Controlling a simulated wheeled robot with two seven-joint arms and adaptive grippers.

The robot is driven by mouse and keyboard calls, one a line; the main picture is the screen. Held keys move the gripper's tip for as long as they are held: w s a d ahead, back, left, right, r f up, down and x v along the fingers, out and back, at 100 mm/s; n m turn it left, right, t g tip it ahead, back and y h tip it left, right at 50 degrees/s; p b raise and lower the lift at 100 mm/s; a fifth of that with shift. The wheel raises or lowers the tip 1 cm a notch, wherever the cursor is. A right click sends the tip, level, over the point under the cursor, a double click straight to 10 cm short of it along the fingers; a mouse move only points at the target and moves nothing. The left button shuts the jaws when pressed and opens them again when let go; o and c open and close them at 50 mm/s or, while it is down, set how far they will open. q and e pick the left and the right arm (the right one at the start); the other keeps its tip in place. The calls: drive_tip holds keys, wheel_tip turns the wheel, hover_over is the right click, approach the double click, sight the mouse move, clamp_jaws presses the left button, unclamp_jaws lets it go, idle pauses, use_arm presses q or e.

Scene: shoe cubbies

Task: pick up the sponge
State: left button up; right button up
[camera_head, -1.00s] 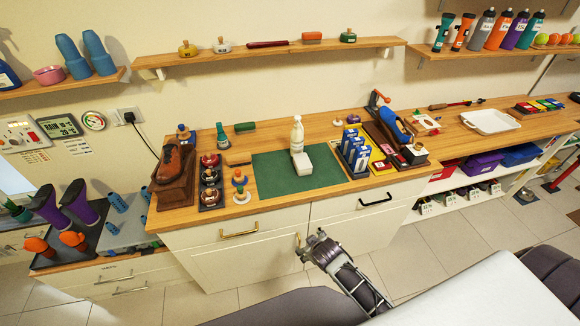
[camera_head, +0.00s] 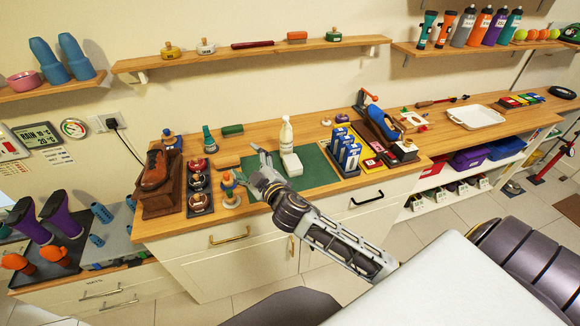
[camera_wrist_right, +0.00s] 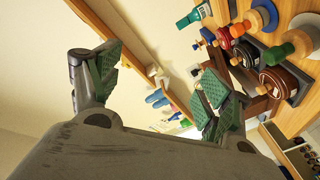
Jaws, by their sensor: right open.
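A white rounded block (camera_head: 292,165), which looks like the sponge, lies on the green mat (camera_head: 318,175) on the wooden counter. It is just in front of a white bottle (camera_head: 286,136). My right gripper (camera_head: 249,170) is above the counter near the mat's left edge, left of the block and apart from it. Its jaws are open and empty. In the right wrist view the two green-padded fingers (camera_wrist_right: 155,85) are spread wide with nothing between them; the white block is not seen there. My left gripper is not in view.
A shoe on a wooden stand (camera_head: 157,173), round tins (camera_head: 199,182) and a knobbed brush (camera_head: 229,188) stand left of the mat. Blue-and-white boxes (camera_head: 346,150) stand at its right. A wall shelf (camera_head: 250,53) runs above. The mat's front right is clear.

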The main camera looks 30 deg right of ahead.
drive_tip(key=s+a+r+n+g+y, duration=0.1)
drive_tip(key=a+r+n+g+y, duration=0.25)
drive_tip(key=a+n+y, duration=0.45)
drive_tip(key=s+a+r+n+g+y, duration=0.15)
drive_tip(key=a+r+n+y, duration=0.4)
drive_tip(key=n, duration=0.55)
drive_tip(key=w+d+f+n+g+h, duration=0.2)
drive_tip(key=d+f+n+g+h, duration=0.55)
drive_tip(key=d+f, duration=0.5)
drive_tip(key=w+d+m+h, duration=0.1)
drive_tip(key=d+h, duration=0.7)
drive_tip(key=d, duration=1.1)
drive_tip(key=shift+w+d+r+m+g+h+b, duration=0.25)
drive_tip(key=shift+d+r+m+g+h+b, duration=0.1)
drive_tip(key=shift+d+m+g, duration=0.1)
